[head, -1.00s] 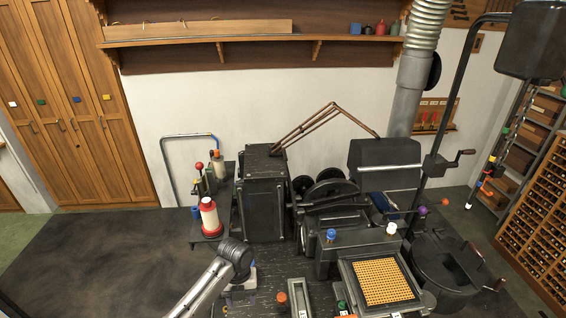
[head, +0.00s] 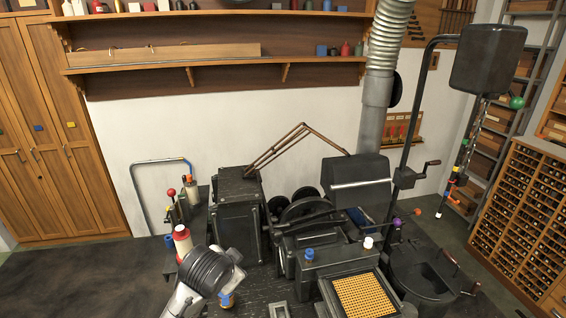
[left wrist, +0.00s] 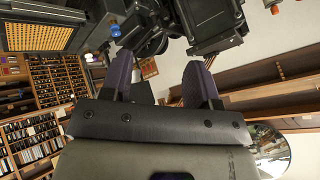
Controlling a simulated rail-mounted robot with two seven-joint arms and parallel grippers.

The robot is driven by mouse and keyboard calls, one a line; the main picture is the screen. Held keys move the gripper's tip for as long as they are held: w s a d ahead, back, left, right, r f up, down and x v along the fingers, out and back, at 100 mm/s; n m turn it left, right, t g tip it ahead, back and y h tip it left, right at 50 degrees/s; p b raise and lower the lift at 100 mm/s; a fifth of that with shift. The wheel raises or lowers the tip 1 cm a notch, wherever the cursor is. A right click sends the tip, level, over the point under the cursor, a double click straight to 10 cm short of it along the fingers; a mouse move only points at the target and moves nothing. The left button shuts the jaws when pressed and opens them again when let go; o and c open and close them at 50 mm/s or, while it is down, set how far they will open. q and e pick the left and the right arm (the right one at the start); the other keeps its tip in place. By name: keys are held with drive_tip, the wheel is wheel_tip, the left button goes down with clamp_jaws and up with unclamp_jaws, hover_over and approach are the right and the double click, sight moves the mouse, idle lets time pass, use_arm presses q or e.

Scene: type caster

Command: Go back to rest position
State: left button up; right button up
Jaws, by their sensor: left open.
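My left arm comes in from the bottom left of the head view, its dark ribbed wrist in front of the black type caster (head: 240,212). My left gripper shows in the left wrist view (left wrist: 160,85). Its two dark purple fingers stand apart with nothing between them. In the head view the arm's own wrist hides most of the gripper. The caster's orange matrix grid (head: 363,297) lies at the bottom right of the head view and also shows at the top left of the left wrist view (left wrist: 40,37). My right gripper is in neither view.
A red-and-white cylinder (head: 182,241) stands just left of my arm. The bent copper-coloured arm (head: 300,140) rises above the caster. A round black pot (head: 425,283) is at the right, near the type cabinet (head: 525,215). The dark floor at the left (head: 80,285) is clear.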

use_arm(q)
drive_tip(key=s+a+n+t+p, duration=0.1)
drive_tip(key=s+a+n, duration=0.2)
drive_tip(key=s, duration=0.5)
drive_tip(key=s+a+n+t+p, duration=0.2)
drive_tip(key=s+a, duration=0.1)
drive_tip(key=s, duration=0.6)
drive_tip(key=s+a+f+n+g+p, duration=0.1)
drive_tip(key=s+f+g, duration=0.2)
drive_tip(key=s+f, duration=0.5)
drive_tip(key=s+a+f+g+p, duration=0.2)
drive_tip(key=s+f+g, duration=0.2)
drive_tip(key=s+f, duration=0.5)
drive_tip(key=s, duration=0.8)
drive_tip(key=shift+s+n+g+y, duration=0.2)
drive_tip(key=shift+n+g+y, duration=0.1)
drive_tip(key=shift+n, duration=0.1)
